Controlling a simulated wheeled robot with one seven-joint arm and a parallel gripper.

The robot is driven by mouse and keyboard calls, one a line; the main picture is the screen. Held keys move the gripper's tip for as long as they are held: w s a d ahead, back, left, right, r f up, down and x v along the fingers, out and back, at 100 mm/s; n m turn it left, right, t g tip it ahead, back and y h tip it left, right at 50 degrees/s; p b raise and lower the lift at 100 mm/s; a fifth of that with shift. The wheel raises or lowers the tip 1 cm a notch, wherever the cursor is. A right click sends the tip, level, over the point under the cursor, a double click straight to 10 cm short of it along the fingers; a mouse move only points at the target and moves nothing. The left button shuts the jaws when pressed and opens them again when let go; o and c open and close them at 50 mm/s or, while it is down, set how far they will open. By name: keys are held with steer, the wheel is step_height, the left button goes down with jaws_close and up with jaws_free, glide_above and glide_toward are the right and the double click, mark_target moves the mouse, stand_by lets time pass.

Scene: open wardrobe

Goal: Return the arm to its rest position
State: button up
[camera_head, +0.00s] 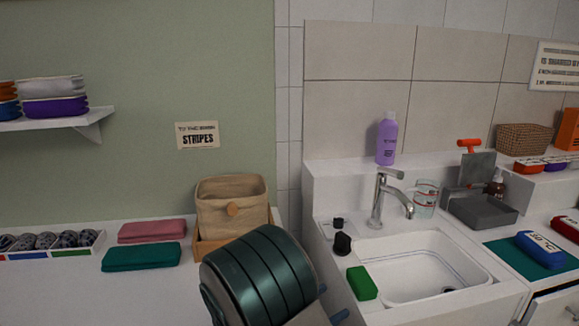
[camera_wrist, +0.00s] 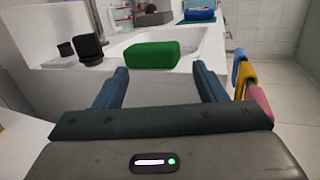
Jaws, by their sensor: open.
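My gripper shows in the wrist view (camera_wrist: 160,85), with its two blue fingers spread apart and nothing between them. Beyond the fingertips, a green sponge-like block (camera_wrist: 152,54) sits on the sink's front rim; it is apart from the fingers as far as I can tell. In the head view my arm's dark green rounded link covers the bottom centre, and only small blue parts of my gripper (camera_head: 332,317) show beside it. The green block (camera_head: 362,283) lies at the left front corner of the white sink (camera_head: 425,265).
A tap (camera_head: 383,200) rises behind the basin, with a purple bottle (camera_head: 386,140) on the ledge. Folded pink (camera_head: 152,231) and green (camera_head: 141,256) cloths lie on the left counter. Coloured cloths (camera_wrist: 255,90) hang right of my gripper.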

steer(key=s+d+r+m+g+y+p, duration=0.2)
steer(key=s+d+r+m+g+y, duration=0.1)
steer(key=s+d+m+g+y, duration=0.25)
steer(key=s+d+r+m+g+y+p, duration=0.2)
steer(key=s+d+r+m+g+p, duration=0.1)
steer(key=s+d+m+g, duration=0.35)
steer(key=s+a+r+m+t+y+p, duration=0.4)
steer(key=r+m+y, duration=0.4)
steer(key=m, duration=0.3)
steer(key=shift+s+a+r+m+t+y, duration=0.2)
steer(key=shift+s+a+m+t+y, duration=0.35)
steer(key=shift+s, duration=0.3)
steer(key=shift+d+n, duration=0.1)
steer(key=shift+n, duration=0.15)
